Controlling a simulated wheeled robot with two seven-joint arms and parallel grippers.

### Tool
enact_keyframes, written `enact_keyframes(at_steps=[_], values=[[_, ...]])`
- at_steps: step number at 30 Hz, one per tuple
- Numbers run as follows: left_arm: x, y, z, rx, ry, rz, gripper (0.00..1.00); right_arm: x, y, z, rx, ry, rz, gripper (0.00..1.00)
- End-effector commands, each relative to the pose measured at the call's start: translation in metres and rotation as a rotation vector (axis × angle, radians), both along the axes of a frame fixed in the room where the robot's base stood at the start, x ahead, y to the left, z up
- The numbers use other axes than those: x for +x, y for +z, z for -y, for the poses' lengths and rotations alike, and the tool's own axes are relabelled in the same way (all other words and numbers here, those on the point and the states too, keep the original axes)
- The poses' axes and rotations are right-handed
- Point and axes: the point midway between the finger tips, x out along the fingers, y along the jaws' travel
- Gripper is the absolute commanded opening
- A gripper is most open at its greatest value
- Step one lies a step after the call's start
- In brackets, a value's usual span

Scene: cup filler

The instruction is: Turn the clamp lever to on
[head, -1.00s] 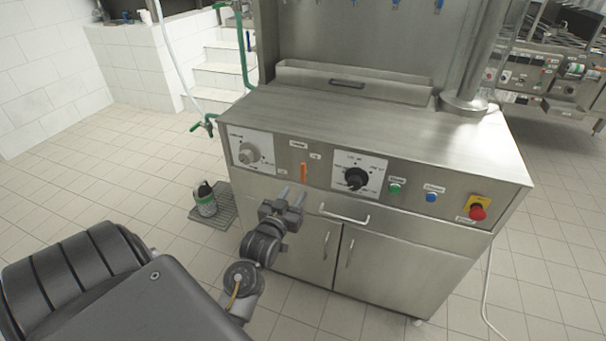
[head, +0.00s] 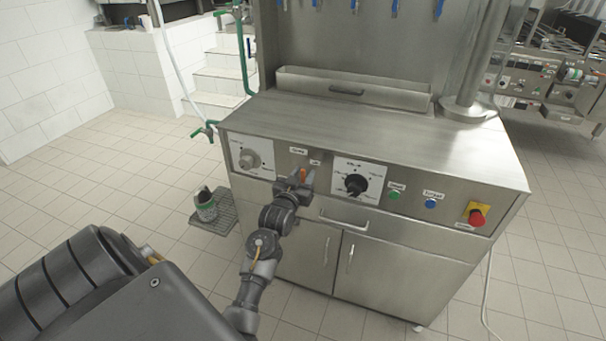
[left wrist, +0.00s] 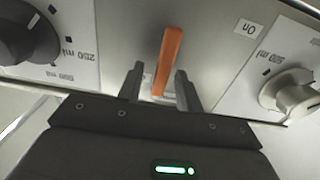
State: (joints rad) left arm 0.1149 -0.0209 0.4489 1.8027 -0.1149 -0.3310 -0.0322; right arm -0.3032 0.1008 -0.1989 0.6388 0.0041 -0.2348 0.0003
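The clamp lever is a flat orange handle (head: 303,174) on the steel front panel (left wrist: 212,50), between two dials. In the left wrist view, where labels appear upside down, the lever (left wrist: 168,60) stands nearly upright, leaning slightly. An "on" label (left wrist: 248,27) sits to its right there. My left gripper (head: 300,184) is at the panel. Its fingers (left wrist: 161,84) are open, one on each side of the lever's free end. A gap shows on the left side; contact on the right side cannot be told. My right gripper is not in view.
A silver dial (head: 249,158) is left of the lever and a black dial (head: 356,184) right of it. Green (head: 394,194) and blue (head: 431,203) buttons and a red emergency knob (head: 477,215) are farther right. A drawer handle (head: 343,220) sits below.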

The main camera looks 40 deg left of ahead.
Motion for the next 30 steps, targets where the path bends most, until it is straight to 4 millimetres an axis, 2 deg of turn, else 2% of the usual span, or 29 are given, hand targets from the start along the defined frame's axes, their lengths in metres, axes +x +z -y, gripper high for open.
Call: enact_keyframes(at_steps=[10, 18, 19, 30], values=[[0.0042, -0.0003, -0.0016, 0.0, 0.0, -0.001, 0.35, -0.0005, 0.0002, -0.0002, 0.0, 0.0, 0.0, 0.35], [0.004, -0.0004, -0.0016, 0.0, 0.0, -0.001, 0.01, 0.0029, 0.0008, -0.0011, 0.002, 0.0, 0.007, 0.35], [0.004, -0.0004, -0.0016, 0.0, 0.0, -0.001, 0.0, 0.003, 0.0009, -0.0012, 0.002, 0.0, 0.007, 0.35], [0.0034, 0.0006, -0.0034, -0.044, 0.0, 0.012, 0.0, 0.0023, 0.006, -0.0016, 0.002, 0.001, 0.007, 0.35]])
